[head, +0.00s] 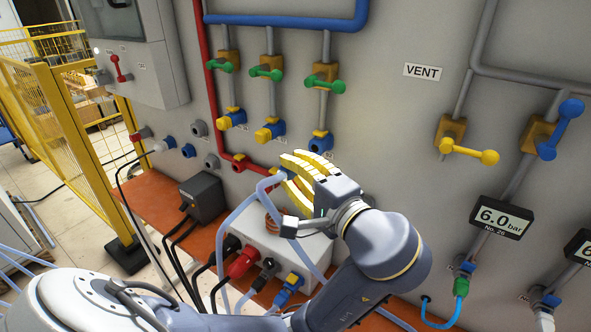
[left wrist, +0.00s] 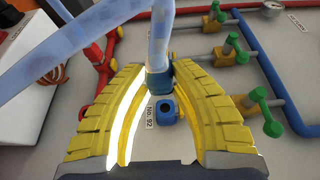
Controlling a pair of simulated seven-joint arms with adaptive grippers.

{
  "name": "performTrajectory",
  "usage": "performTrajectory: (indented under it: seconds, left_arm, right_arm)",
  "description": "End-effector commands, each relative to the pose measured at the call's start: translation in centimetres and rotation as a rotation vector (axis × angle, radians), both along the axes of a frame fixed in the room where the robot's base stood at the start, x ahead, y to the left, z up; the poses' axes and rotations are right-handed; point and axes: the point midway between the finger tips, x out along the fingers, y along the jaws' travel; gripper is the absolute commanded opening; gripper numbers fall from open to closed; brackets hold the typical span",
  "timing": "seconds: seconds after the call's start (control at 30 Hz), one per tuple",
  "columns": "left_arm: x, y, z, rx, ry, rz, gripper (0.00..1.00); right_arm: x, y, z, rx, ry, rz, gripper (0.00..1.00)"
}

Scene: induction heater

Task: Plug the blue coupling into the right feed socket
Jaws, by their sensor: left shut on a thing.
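My left gripper (head: 281,174) has yellow curved fingers. It is shut on the blue coupling (left wrist: 158,82), which has a pale blue hose (left wrist: 158,35) attached. In the head view the coupling is mostly hidden by the fingers. The right feed socket (head: 320,144) is blue, on the grey wall, up and right of the fingertips. An open blue socket (left wrist: 168,110), beside a "No. 92" label, shows between the fingers in the left wrist view. It appears to be that socket, with the coupling apart from it. My right gripper is not in view.
Two other blue feed sockets (head: 232,119) with yellow parts are to the left, under green valve handles (head: 268,72). A red pipe (head: 238,166) runs close to the fingers. Below are a white box (head: 310,249) with cables and a black box (head: 203,197) on an orange shelf (head: 150,195).

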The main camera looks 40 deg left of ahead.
Motion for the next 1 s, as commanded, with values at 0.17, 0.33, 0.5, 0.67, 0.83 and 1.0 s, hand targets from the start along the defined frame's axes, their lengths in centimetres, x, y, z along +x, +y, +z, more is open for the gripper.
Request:
performTrajectory:
  seconds: [0.17, 0.33, 0.5, 0.67, 0.83, 1.0]
  left_arm:
    - [0.3, 0.0, 0.0, 0.001, 0.0, 0.0, 0.0]
    - [1.3, 0.0, 0.1, 0.002, 0.0, 0.001, 0.0]
    - [2.6, 0.1, 0.0, 0.003, 0.001, 0.002, 0.0]
    - [3.8, 0.1, 0.1, 0.004, 0.001, 0.001, 0.0]
    - [4.8, 0.1, 0.0, 0.004, 0.001, 0.002, 0.0]
    - [5.4, 0.2, 0.0, 0.003, 0.001, 0.001, 0.0]
  right_arm:
    - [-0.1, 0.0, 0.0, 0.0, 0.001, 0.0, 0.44]
    - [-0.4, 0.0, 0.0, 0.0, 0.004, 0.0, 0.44]
    - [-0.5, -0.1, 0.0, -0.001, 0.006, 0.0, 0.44]
    - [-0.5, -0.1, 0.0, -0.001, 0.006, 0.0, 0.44]
    - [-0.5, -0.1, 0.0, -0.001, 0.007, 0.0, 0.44]
    - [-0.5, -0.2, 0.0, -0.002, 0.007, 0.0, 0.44]
